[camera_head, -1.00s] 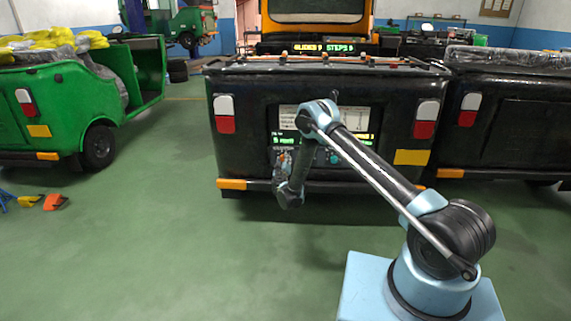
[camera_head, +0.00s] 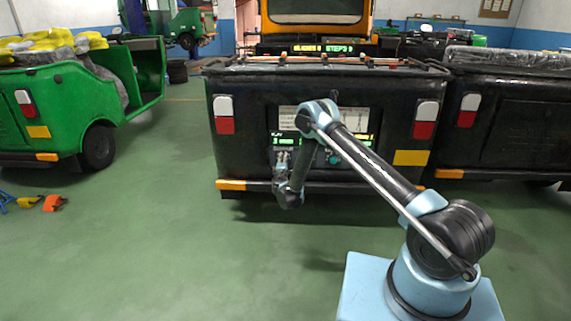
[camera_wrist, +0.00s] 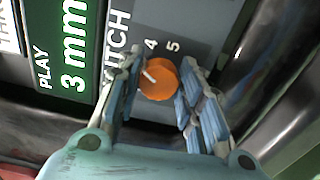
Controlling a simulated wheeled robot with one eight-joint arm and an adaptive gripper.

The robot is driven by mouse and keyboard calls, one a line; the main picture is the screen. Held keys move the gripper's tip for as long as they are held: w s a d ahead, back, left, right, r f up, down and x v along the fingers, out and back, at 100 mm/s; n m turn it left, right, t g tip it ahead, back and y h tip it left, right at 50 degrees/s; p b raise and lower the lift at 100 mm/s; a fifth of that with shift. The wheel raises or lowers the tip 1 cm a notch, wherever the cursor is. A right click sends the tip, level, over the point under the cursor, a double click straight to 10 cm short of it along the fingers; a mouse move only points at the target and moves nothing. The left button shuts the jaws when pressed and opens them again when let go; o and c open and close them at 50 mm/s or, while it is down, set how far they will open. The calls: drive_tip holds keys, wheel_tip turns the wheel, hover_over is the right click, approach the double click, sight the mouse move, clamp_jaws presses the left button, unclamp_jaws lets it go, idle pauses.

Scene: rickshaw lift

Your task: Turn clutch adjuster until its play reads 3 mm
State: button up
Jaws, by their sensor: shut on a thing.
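The clutch adjuster is an orange round knob (camera_wrist: 158,80) with a pale pointer mark, set in a grey panel in the wrist view. The numbers 4 and 5 stand beside it, and partly covered lettering ends in "TCH". The green play display (camera_wrist: 73,55) reads 3 mm. My gripper (camera_wrist: 158,88) has its fingers on both sides of the knob and is shut on it. In the head view my gripper (camera_head: 283,160) is at the rear panel of the black rickshaw (camera_head: 240,155), where the knob is too small to make out.
A green rickshaw (camera_head: 60,110) stands at the left, and another black vehicle (camera_head: 515,120) stands close at the right. Orange and blue items (camera_head: 53,202) lie on the floor at the far left. The green floor in front is clear.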

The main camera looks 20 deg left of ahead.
drive_tip(key=shift+s+a+n, duration=0.1)
drive_tip(key=shift+a+n, duration=0.15)
drive_tip(key=shift+n, duration=0.85)
drive_tip(key=o, duration=1)
drive_tip(key=shift+f, duration=0.1)
drive_tip(key=shift+c, duration=0.2)
drive_tip(key=shift+o, duration=0.5)
drive_tip(key=shift+d, duration=0.1)
drive_tip(key=v, duration=0.7)
drive_tip(key=shift+s, duration=0.25)
drive_tip(key=shift+d, duration=0.1)
